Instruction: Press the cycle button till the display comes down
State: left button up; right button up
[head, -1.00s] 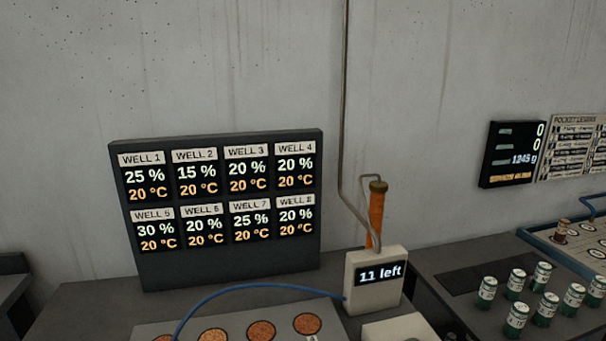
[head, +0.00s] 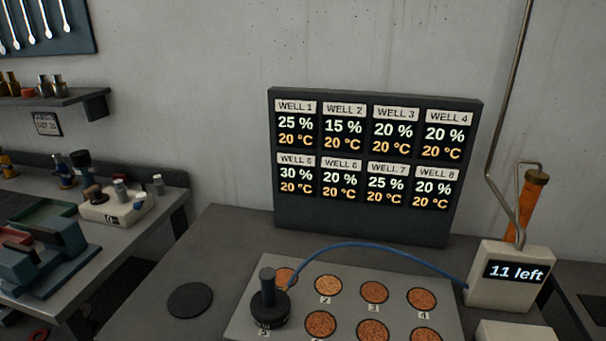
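In the head view a small beige box (head: 499,299) at the right has a display (head: 516,271) reading "11 left". A blue cable (head: 385,253) runs from it to a black knobbed probe (head: 268,303) standing on the well plate at its left end. The well plate (head: 246,327) holds several round wells of orange-brown grains. A dark board (head: 361,223) behind it shows percentages and 20 °C for WELL 1 to WELL 8. A pale block (head: 513,330) is cut off at the lower right edge. I cannot make out a cycle button. Neither gripper is in view.
An orange handle (head: 526,205) and a bent metal pipe (head: 497,150) stand behind the box. A black disc (head: 190,300) lies on the bench left of the plate. A cluttered side bench (head: 150,225) and a shelf (head: 50,99) are at the left.

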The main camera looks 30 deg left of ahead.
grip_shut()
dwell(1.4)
